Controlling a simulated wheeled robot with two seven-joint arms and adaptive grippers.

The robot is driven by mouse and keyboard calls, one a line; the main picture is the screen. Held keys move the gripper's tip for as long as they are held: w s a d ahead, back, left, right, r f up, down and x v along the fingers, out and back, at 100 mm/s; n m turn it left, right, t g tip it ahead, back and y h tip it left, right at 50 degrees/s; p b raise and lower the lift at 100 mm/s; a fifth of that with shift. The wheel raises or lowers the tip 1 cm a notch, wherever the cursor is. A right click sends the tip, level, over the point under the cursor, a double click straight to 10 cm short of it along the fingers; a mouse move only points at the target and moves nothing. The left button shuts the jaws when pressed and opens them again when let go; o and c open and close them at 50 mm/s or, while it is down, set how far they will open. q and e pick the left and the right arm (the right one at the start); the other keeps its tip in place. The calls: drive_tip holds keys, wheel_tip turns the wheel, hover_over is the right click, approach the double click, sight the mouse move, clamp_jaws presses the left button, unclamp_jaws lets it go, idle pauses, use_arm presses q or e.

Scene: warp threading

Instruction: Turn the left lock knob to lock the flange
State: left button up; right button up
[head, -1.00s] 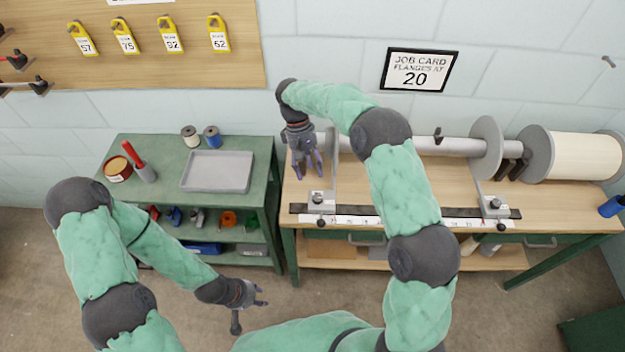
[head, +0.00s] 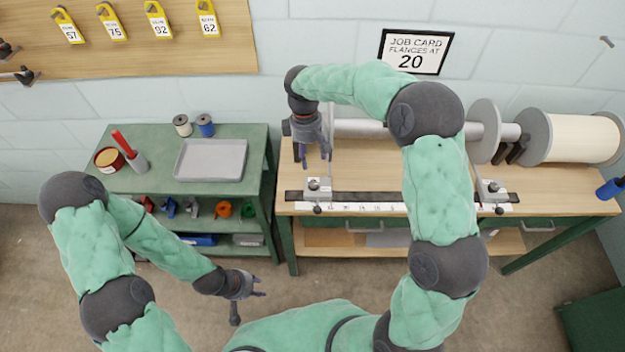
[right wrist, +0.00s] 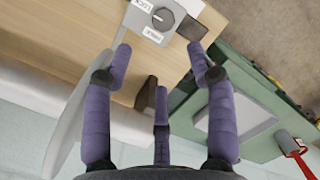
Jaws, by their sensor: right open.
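The left lock knob (head: 316,184) sits on a pale block at the left end of the ruler rail (head: 365,197). In the right wrist view, the knob (right wrist: 163,18) is dark and round, on a labelled block (right wrist: 158,32) at the top. The left flange (right wrist: 82,105) is a grey disc edge-on there; in the head view it is mostly hidden by my right gripper. My right gripper (head: 317,158) is open and empty, just behind and above the knob, pointing down, not touching it. My left gripper (head: 262,284) looks open and empty, low in front of the shelf.
A long roller (head: 362,129) runs to the right flange (head: 483,132) and a cream-wound drum (head: 580,138). A green bench (head: 135,185) at left holds a tray (head: 210,160) and spools. A job card (head: 412,52) reads 20. The bench front is clear.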

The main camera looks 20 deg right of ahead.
sight(313, 184)
drive_tip(key=f+n+b, duration=0.1)
drive_tip(key=f, duration=0.2)
drive_tip(key=s+f+n+t+b, duration=0.1)
drive_tip(key=f, duration=0.3)
drive_tip(key=s+f+n+b, duration=0.1)
drive_tip(key=f, duration=0.3)
drive_tip(key=shift+s+d+t+y+b, duration=0.2)
drive_tip(key=shift+t+y+b, duration=0.1)
drive_tip(key=shift+b, duration=0.1)
drive_tip(key=c, duration=1.1)
